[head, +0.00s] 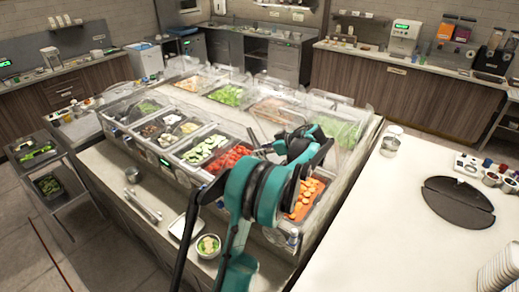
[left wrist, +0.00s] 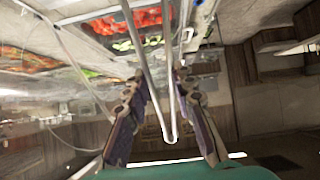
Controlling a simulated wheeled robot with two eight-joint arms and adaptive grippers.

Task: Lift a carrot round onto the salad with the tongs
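My left gripper (head: 303,143) is above the front row of wells, close to the carrot well. Its fingers also show in the left wrist view (left wrist: 158,82). They are closed in on the two arms of silver tongs (left wrist: 170,136), with the bend towards my palm. The tong tips run out of the top of that view. Orange carrot rounds (head: 310,191) lie in the right-hand front well, partly hidden by my arm. The salad (head: 208,244) is in a small bowl on the front ledge, left of my arm. My right gripper is not in view.
Wells of tomato (head: 229,158), cucumber (head: 204,148) and other foods lie left of the carrots. Clear guards (head: 340,108) stand over the back row. A white tray (head: 184,226) and long silver utensils (head: 143,206) lie on the ledge. The white counter (head: 385,225) at right has free room.

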